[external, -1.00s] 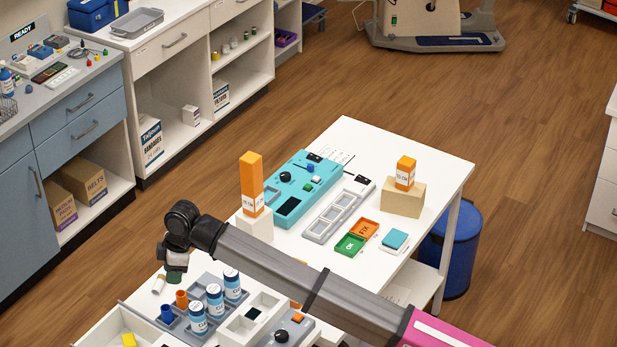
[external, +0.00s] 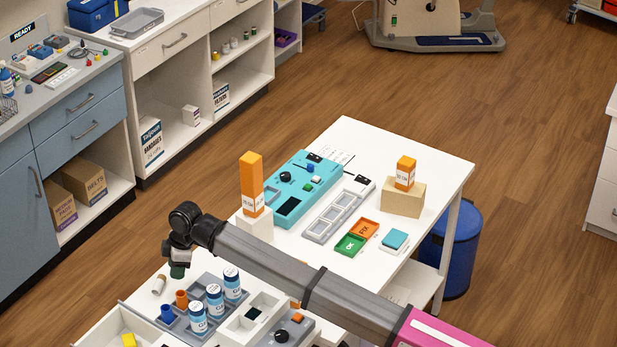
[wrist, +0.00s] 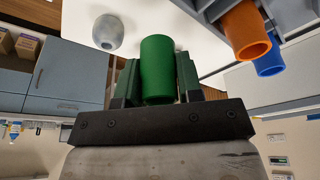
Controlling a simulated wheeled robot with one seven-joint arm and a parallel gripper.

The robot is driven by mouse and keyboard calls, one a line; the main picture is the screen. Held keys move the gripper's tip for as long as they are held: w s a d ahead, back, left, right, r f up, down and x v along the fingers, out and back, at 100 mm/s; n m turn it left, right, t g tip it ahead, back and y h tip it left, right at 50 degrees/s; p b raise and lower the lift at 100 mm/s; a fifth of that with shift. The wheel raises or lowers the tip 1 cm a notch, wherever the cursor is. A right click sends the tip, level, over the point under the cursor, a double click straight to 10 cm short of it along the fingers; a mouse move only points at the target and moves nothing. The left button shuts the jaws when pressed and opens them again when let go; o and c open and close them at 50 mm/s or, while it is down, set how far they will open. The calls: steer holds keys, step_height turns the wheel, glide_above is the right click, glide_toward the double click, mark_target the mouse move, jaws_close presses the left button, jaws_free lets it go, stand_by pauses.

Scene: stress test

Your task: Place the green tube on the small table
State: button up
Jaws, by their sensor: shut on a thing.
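The green tube (wrist: 158,70) stands between my two fingers in the wrist view, and my gripper (wrist: 157,82) is shut on it. In the external view my gripper (external: 177,262) hangs over the near left edge of the white table (external: 440,165). A dark green end shows just under it there, and most of the tube is hidden by the gripper. The tube appears held clear of the table top. I cannot tell whether this white table is the small table, and no other clearly small table shows.
A grey rack (external: 176,325) with an orange tube (external: 181,299), a blue tube (external: 167,313) and several labelled bottles stands right of my gripper. A tall orange box (external: 251,185) on a white block stands farther back.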

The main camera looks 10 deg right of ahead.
steer(key=shift+w+f, duration=0.15)
steer(key=shift+f, duration=1.95)
steer(key=o, duration=0.7)
steer(key=shift+f, duration=0.1)
steer(key=shift+c, duration=0.2)
steer(key=v, duration=1.2)
